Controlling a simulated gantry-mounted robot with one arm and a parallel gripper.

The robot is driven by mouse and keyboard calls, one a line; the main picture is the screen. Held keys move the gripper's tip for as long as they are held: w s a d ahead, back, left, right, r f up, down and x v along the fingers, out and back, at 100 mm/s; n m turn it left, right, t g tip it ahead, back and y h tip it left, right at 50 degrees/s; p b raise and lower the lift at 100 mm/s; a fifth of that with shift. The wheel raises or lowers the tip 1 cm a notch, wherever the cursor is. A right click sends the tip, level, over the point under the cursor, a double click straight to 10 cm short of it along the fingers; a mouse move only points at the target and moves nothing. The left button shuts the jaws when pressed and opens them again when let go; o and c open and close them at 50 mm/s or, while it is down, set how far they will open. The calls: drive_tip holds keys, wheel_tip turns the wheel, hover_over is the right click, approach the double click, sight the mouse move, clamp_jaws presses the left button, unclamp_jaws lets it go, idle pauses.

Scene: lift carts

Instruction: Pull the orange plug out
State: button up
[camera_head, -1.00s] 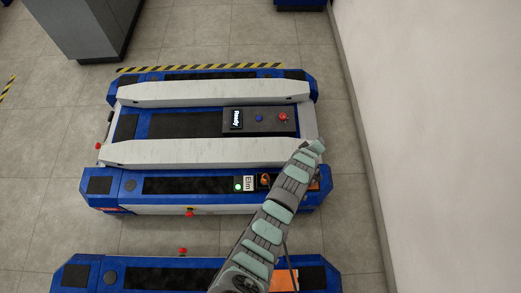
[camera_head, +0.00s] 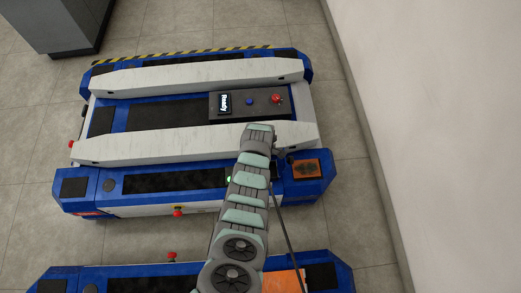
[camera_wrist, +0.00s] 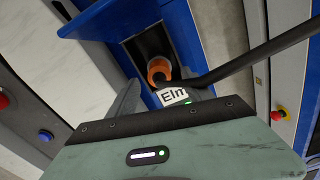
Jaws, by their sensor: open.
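The orange plug (camera_wrist: 158,70) shows in the wrist view as a round orange end with a dark middle, in a dark recess of the blue cart (camera_head: 72,205). I cannot tell how far the fingertips are from the plug. In the head view my arm hides the plug and the label.
A thick dark bar or cable (camera_wrist: 255,55) crosses the wrist view's right side beside the plug. The cart bears a red button (camera_head: 277,98), a blue button (camera_head: 249,101) and an orange pad (camera_head: 305,168). Another blue cart (camera_head: 62,280) stands nearer; a white wall (camera_head: 440,120) is at right.

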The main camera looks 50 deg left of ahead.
drive_tip(key=shift+w+f+b, duration=0.1)
drive_tip(key=shift+f+b, duration=1)
drive_tip(key=shift+f, duration=1.1)
drive_tip(key=shift+c, duration=0.2)
clamp_jaws()
